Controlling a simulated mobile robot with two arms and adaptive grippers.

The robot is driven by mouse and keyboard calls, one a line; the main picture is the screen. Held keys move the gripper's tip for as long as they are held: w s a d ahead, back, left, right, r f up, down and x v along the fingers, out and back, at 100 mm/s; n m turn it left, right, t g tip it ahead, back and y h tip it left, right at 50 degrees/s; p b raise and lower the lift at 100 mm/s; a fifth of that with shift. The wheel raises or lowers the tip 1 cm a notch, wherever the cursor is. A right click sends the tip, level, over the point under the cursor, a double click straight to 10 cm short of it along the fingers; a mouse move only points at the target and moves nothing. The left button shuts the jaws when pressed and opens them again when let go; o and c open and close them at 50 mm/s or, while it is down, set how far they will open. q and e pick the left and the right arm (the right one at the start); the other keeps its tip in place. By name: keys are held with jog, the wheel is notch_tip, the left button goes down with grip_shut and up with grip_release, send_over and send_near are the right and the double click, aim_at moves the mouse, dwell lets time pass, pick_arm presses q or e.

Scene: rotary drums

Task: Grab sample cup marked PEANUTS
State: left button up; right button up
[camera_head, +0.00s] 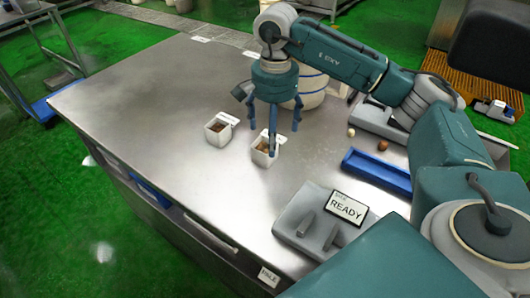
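Two small white sample cups with brown contents stand on the steel table, a left cup (216,132) and a right cup (262,157). Each has a white label at its rim, too small to read, so I cannot tell which is marked PEANUTS. My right gripper (273,127) comes in from the right and points down at the right cup. Its fingers are spread, and one finger overlaps that cup in the picture. I cannot tell whether it touches the cup. My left gripper is not in view.
A grey device with a READY display (347,207) stands at the table's front right. A blue tray (376,171) lies behind it. A white container (312,88) is partly hidden behind my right gripper. The table's left part (140,100) is clear.

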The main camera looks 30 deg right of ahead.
aim_at(267, 149)
jog(key=shift+w+a+f+p, duration=0.15)
jog(key=shift+f+p, duration=0.4)
jog(key=shift+f, duration=1.9)
jog(key=c, duration=1.4)
